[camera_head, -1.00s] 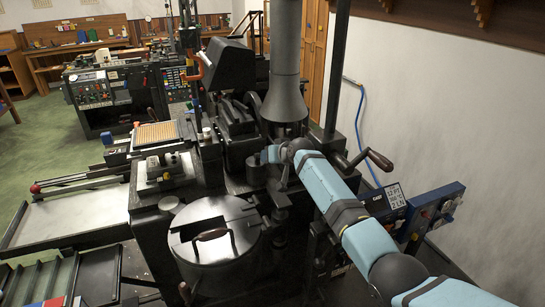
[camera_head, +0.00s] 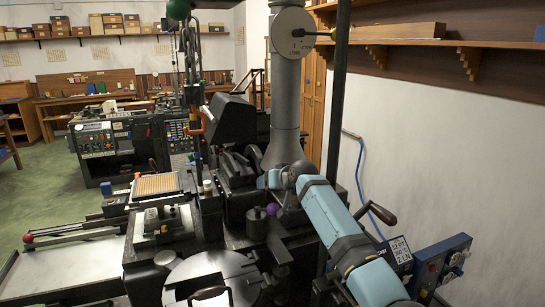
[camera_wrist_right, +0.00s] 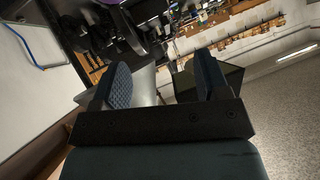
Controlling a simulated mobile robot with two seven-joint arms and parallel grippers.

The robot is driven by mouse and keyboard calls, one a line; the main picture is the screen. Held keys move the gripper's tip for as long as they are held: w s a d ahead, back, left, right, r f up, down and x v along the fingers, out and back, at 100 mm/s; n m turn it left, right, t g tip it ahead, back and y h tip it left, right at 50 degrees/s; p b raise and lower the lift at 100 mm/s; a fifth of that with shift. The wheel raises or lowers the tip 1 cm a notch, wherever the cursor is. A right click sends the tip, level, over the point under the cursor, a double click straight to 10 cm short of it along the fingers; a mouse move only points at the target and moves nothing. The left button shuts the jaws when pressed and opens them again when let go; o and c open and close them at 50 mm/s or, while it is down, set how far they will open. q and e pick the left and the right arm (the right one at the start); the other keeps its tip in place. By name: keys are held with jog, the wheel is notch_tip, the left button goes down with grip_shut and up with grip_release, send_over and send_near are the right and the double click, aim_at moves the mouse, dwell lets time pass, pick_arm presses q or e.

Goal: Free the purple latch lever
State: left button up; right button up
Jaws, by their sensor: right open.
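A small purple ball-like knob (camera_head: 272,209), likely the end of the latch lever, shows on the black machine just left of my right arm. The rest of the lever cannot be made out. A purple patch (camera_wrist_right: 70,3) also shows at the top left edge of the right wrist view, cut off by the frame. My right gripper (camera_wrist_right: 163,80) is open, with nothing between its two dark fingers. In the head view my right wrist is above and right of the purple knob, apart from it; its fingertips are hard to make out. My left gripper is not in view.
A grey vertical flue (camera_head: 285,130) rises behind my right wrist. A lidded round pot (camera_head: 212,277) stands in front. A wooden-handled crank (camera_head: 382,214) and a blue panel (camera_head: 440,262) are right of my arm. The pale wall (camera_head: 465,150) bounds the right side.

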notch_tip(320, 180, up, 11)
jog(key=b, duration=0.1)
dwell(0.4)
